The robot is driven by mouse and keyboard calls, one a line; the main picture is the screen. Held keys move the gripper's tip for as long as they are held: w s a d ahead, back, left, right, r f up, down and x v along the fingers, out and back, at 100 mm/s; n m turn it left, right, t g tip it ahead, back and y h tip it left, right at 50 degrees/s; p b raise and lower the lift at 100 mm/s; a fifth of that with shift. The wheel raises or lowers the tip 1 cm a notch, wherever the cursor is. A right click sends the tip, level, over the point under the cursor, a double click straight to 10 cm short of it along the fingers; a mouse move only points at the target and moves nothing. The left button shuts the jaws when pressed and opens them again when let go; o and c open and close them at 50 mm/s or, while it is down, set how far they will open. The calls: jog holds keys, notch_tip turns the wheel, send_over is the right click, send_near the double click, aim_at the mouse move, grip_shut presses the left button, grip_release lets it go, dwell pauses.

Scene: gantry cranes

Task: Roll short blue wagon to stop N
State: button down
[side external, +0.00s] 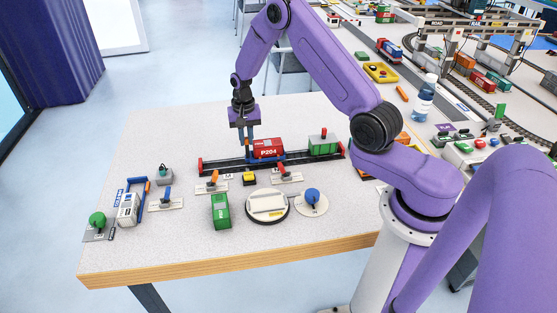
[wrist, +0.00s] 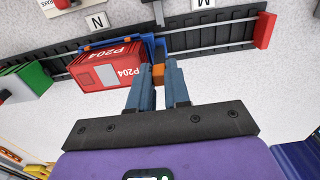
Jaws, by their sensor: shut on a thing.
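The short blue wagon (wrist: 160,46) stands on the black track and carries a red P204 container (wrist: 107,68). My gripper (wrist: 158,88) is shut on the orange knob (wrist: 158,74) at the wagon's end; in the side view my gripper (side external: 249,140) is at the wagon's left end. The N sign (wrist: 97,22) lies beside the track, across from the container. The M sign (wrist: 203,3) is further right in the wrist view, past the wagon's knob end.
A green container wagon (side external: 323,146) stands on the track to the right. Red buffers (wrist: 265,30) close the track ends.

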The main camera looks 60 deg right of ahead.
jog(key=shift+s+d, duration=0.75)
jog(key=shift+d, duration=0.15)
jog(key=c, duration=1)
grip_release()
notch_tip(320, 180, up, 7)
jog(key=shift+a, duration=0.15)
